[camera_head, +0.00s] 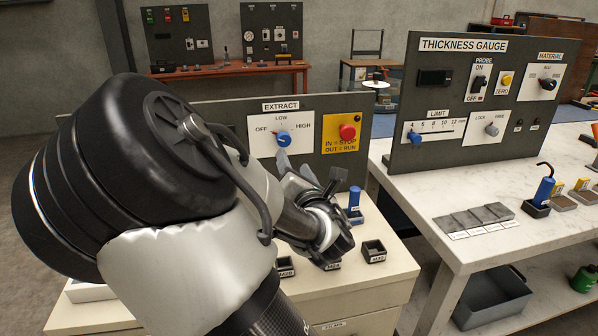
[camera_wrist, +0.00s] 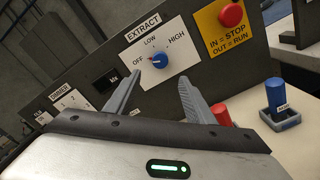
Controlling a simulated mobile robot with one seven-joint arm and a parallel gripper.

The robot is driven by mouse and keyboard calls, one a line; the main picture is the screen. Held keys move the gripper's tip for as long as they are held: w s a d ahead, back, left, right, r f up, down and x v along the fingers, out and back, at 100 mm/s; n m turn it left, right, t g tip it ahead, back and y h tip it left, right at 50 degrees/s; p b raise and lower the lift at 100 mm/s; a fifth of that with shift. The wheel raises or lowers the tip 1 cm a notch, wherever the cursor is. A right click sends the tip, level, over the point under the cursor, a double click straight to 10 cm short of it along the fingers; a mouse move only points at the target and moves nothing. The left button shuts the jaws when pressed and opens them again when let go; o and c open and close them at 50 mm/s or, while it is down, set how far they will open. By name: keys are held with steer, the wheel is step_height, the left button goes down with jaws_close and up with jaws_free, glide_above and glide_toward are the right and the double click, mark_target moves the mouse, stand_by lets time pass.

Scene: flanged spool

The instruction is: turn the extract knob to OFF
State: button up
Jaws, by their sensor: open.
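The extract knob is a blue dial on a white plate marked OFF, LOW and HIGH, on an upright grey panel. It shows in the head view (camera_head: 283,139) and in the wrist view (camera_wrist: 158,61). A small red mark shows at its upper left, on the OFF side; its exact setting is too small to tell. My gripper (camera_head: 308,167) is open and empty, in front of and below the knob. In the wrist view my gripper's (camera_wrist: 161,78) two fingers point at the panel, with the knob seen beyond and between their tips. They look apart from it.
A red stop button (camera_head: 347,132) on a yellow plate is right of the knob. A dimmer plate (camera_wrist: 70,103) is at lower left. A blue-handled item (camera_head: 354,199) and small dark trays (camera_head: 373,251) stand on the cabinet top. The thickness gauge panel (camera_head: 430,100) stands to the right.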

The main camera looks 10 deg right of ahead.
steer(key=shift+s+b, duration=2.5)
steer(key=shift+s, duration=0.05)
